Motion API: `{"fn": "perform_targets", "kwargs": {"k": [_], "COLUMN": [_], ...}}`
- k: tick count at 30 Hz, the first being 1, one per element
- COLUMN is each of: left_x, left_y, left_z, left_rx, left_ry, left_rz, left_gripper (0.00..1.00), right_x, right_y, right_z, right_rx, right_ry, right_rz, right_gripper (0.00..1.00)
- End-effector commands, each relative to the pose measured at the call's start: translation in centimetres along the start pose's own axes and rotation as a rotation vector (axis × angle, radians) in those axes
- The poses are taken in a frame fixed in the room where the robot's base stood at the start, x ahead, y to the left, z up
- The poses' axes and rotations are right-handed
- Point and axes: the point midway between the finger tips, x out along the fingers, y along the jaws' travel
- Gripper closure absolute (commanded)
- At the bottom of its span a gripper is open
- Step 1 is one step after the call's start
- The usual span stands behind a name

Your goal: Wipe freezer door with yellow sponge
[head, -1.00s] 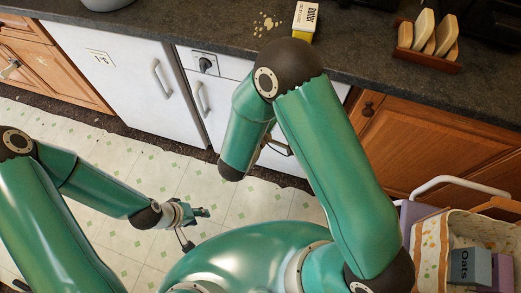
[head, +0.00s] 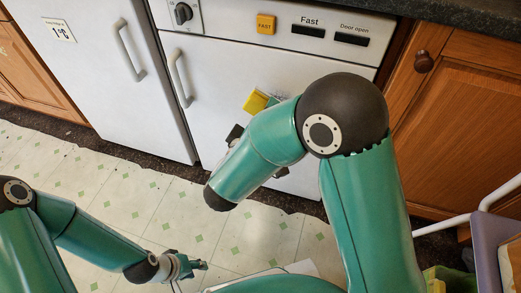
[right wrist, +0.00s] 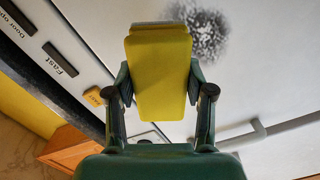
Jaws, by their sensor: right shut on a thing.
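My right gripper (right wrist: 160,88) is shut on the yellow sponge (right wrist: 160,60), which sits between its two fingers in the right wrist view. In the head view the sponge (head: 255,101) shows in front of the white freezer door (head: 225,75), partly behind my right arm. I cannot tell whether it touches the door.
The freezer has a handle (head: 180,78), an orange button (head: 265,24) and a dial (head: 183,13). Another white door (head: 80,70) stands to its left. A wooden cabinet (head: 460,110) is at right, with a purple-sided cart (head: 490,240) before it. Patterned vinyl floor is free at left.

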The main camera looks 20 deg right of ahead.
Motion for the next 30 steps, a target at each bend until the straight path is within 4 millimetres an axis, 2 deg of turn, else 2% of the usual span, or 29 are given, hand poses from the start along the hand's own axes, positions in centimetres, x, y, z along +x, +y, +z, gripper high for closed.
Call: {"fn": "perform_targets", "kwargs": {"k": [1, 6, 9, 13, 25, 30], "left_x": [3.2, 6.8, 8.0, 8.5, 8.5, 9.3], "left_y": [-1.1, -2.5, -2.9, -3.1, -3.1, -3.4], "left_z": [0.0, -0.1, -0.1, -0.1, -0.1, -0.1], "left_rx": [0.0, 0.0, 0.0, 0.0, 0.0, 0.0], "left_ry": [0.0, 0.0, 0.0, 0.0, 0.0, 0.0], "left_rz": [0.0, 0.0, 0.0, 0.0, 0.0, 0.0], "left_gripper": [0.6, 0.6, 0.6, 0.6, 0.6, 0.6], "right_x": [0.1, 0.1, 0.0, 0.0, 0.0, 0.0], "right_y": [-2.5, -4.8, -5.5, -5.7, -5.6, -5.8], "right_z": [1.0, 1.6, 1.7, 1.7, 1.7, 1.8], "right_rx": [0.017, 0.054, 0.069, 0.078, 0.079, 0.082], "right_ry": [0.01, 0.034, 0.044, 0.051, 0.052, 0.052], "right_rz": [0.0, -0.008, -0.01, -0.012, -0.013, -0.012], "right_gripper": [0.8, 0.8, 0.8, 0.8, 0.8, 0.8]}}
